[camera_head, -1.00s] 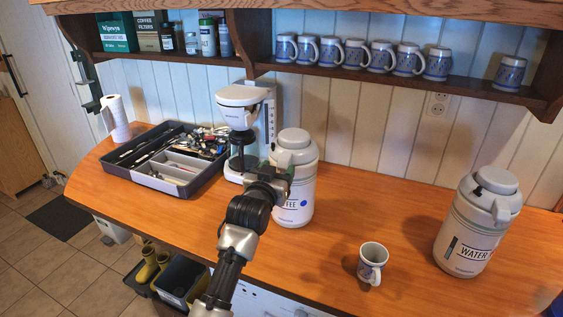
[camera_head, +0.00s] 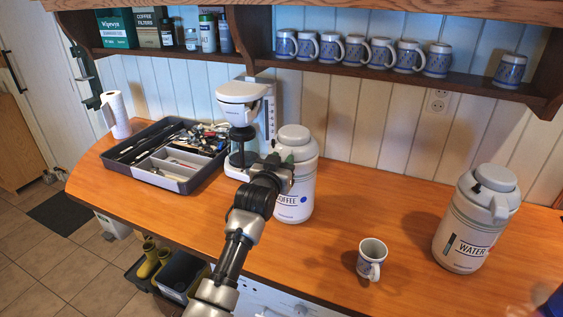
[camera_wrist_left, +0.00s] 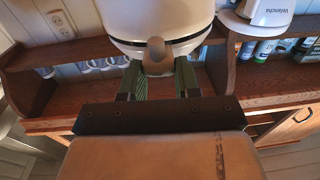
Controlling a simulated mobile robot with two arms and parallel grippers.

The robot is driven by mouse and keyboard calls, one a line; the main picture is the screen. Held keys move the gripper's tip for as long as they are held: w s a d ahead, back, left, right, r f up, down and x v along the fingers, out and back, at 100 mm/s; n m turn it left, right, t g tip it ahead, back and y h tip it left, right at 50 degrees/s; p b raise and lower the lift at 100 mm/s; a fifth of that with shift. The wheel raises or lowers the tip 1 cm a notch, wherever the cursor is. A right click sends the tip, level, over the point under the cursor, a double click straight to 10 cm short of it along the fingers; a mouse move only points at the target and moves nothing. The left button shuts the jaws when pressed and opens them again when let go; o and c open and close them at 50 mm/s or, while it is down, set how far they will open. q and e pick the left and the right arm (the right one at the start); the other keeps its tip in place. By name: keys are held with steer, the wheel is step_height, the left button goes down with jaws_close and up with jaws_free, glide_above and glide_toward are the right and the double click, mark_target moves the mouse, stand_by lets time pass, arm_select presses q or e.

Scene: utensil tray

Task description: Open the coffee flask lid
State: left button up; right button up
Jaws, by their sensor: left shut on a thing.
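My left gripper (camera_head: 281,160) is at the flask's upper front, just below the lid. In the left wrist view, the green fingers of the left gripper (camera_wrist_left: 159,76) stand on both sides of a small grey-brown tab (camera_wrist_left: 156,56) at the rim of the white flask (camera_wrist_left: 158,18). The gripper is shut on this tab. The arm and gripper hide part of the flask's left side and label. My right gripper is not seen.
A coffee machine (camera_head: 241,107) stands close left of the flask, with a utensil tray (camera_head: 176,183) beyond it. A mug (camera_head: 371,260) and the water flask (camera_head: 470,222) stand to the right. Mugs line the shelf above. A blurred blue thing shows at the lower right corner.

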arm_select(q)
jaws_close()
steer(key=shift+r+p, duration=0.45)
steer(key=shift+p, duration=0.25)
steer(key=r+g+p, duration=0.1)
steer(key=r+p, duration=0.1)
steer(key=p, duration=0.1)
steer(key=w+r+g+p, duration=0.1)
steer(key=r+p, duration=0.1)
steer(key=p, duration=0.1)
steer(key=r+g+y+p, duration=0.1)
steer(key=p, duration=0.2)
steer(key=shift+w+d+r+g+p, duration=0.2)
steer(key=shift+w+r+g+p, duration=0.1)
steer(key=shift+r+g+p, duration=0.1)
steer(key=shift+w+d+r+g+p, duration=0.15)
steer(key=shift+w+r+g+p, duration=0.25)
steer(key=shift+r+g, duration=0.15)
steer(key=shift+w+d+r+g+y, duration=0.15)
steer(key=shift+w+r+g+y, duration=0.25)
steer(key=shift+w+r+g, duration=0.5)
steer(key=shift+s+r, duration=0.1)
steer(key=o, duration=0.9)
jaws_free()
